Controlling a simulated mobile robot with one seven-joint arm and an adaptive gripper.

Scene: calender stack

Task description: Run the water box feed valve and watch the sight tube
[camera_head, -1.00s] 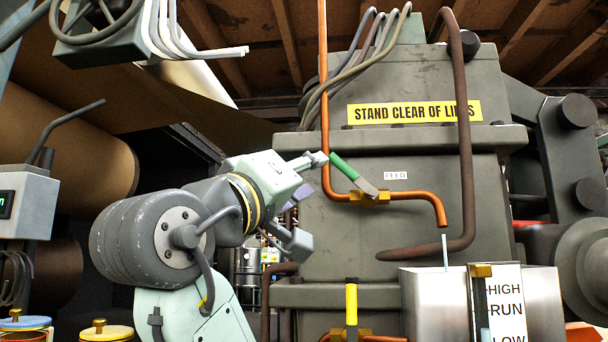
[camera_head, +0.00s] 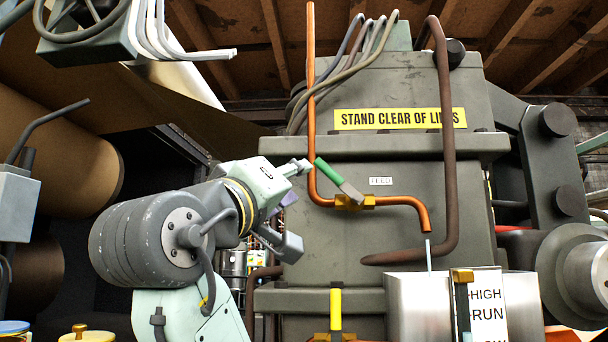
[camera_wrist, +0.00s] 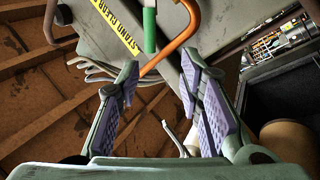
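The feed valve's green handle (camera_head: 328,172) tilts up-left from a brass body (camera_head: 355,201) on an orange pipe, under a FEED label. My gripper (camera_head: 296,204) is open just left of the handle. In the wrist view my gripper (camera_wrist: 160,80) has its purple-padded fingers spread with nothing between them, and the green handle (camera_wrist: 150,30) is beyond the tips. A thin pale vertical streak (camera_head: 428,255) lies under the spout at the steel water box (camera_head: 418,305). The sight tube (camera_head: 462,310), brass-capped, stands before a HIGH/RUN card (camera_head: 487,310). Its lower part is cut off; no level is readable.
A second brass valve with a yellow handle (camera_head: 336,309) is below the feed valve. A dark brown pipe (camera_head: 449,140) runs down right of the spout. A grey box (camera_head: 15,204) and a large brown roll (camera_head: 75,170) are on the left.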

